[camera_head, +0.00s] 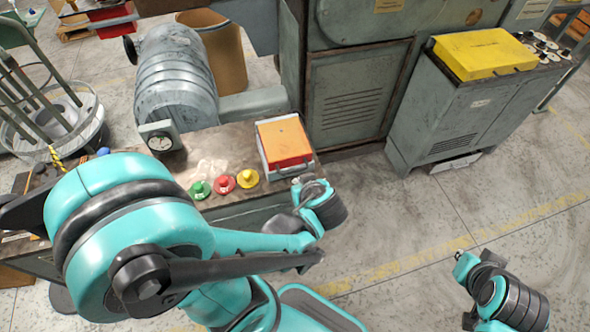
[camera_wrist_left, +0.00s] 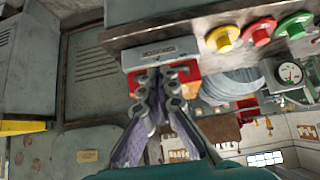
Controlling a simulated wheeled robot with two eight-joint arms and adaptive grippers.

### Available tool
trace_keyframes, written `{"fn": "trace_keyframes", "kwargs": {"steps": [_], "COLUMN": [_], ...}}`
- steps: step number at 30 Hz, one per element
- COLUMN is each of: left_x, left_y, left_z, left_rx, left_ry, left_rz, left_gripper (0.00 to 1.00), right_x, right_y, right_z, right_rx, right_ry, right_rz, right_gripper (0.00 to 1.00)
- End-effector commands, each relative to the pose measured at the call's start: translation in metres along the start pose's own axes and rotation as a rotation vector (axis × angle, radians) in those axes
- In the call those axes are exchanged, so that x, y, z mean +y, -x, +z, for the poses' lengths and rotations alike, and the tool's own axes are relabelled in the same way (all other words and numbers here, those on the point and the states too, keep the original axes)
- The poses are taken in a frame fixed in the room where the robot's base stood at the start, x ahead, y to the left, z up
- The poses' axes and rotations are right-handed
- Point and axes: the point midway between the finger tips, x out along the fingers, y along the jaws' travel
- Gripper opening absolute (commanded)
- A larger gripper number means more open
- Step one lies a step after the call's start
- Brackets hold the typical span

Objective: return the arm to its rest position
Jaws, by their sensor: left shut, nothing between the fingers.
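My left arm (camera_head: 130,235), teal and black, reaches in from the left of the head view, and its wrist is bent over the front edge of the bench. My left gripper (camera_wrist_left: 158,80) is shut and empty in the left wrist view, its grey fingers together in front of the orange-topped box (camera_wrist_left: 160,52). The same box (camera_head: 284,145) sits on the bench just beyond the wrist in the head view. I cannot tell whether the fingers touch it. Part of my right arm (camera_head: 510,300) shows at the lower right, with no gripper fingers visible.
Green (camera_head: 200,190), red (camera_head: 222,184) and yellow (camera_head: 247,178) buttons stand on the bench (camera_head: 215,150) beside the box. A grey cabinet (camera_head: 450,110) carries a yellow case (camera_head: 484,54). Open floor (camera_head: 400,220) lies to the right of the bench.

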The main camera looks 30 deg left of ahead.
Motion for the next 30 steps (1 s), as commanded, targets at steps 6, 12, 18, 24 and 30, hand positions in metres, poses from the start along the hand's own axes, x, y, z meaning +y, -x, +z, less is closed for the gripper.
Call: {"fn": "trace_keyframes", "kwargs": {"steps": [6, 12, 18, 24, 30], "left_x": [0.001, 0.001, 0.0, 0.003, 0.016], "left_y": [0.019, 0.025, 0.025, 0.027, 0.045], "left_z": [0.025, 0.034, 0.035, 0.034, 0.024], "left_rx": [0.0, 0.002, 0.002, -0.048, -0.192], "left_ry": [-0.004, -0.001, 0.0, -0.068, -0.321], "left_rz": [0.004, 0.001, 0.0, 0.023, 0.183], "left_gripper": [0.0, 0.0, 0.0, 0.0, 0.0], "right_x": [0.0, 0.0, 0.0, 0.0, 0.0], "right_y": [0.002, 0.002, 0.002, 0.002, 0.002], "right_z": [-0.001, -0.001, -0.001, -0.001, -0.001], "right_rx": [0.0, 0.0, 0.0, 0.0, 0.0], "right_ry": [0.0, 0.0, 0.0, 0.0, 0.0], "right_rz": [0.0, 0.0, 0.0, 0.0, 0.0], "right_gripper": [0.0, 0.0, 0.0, 0.0, 0.0]}}
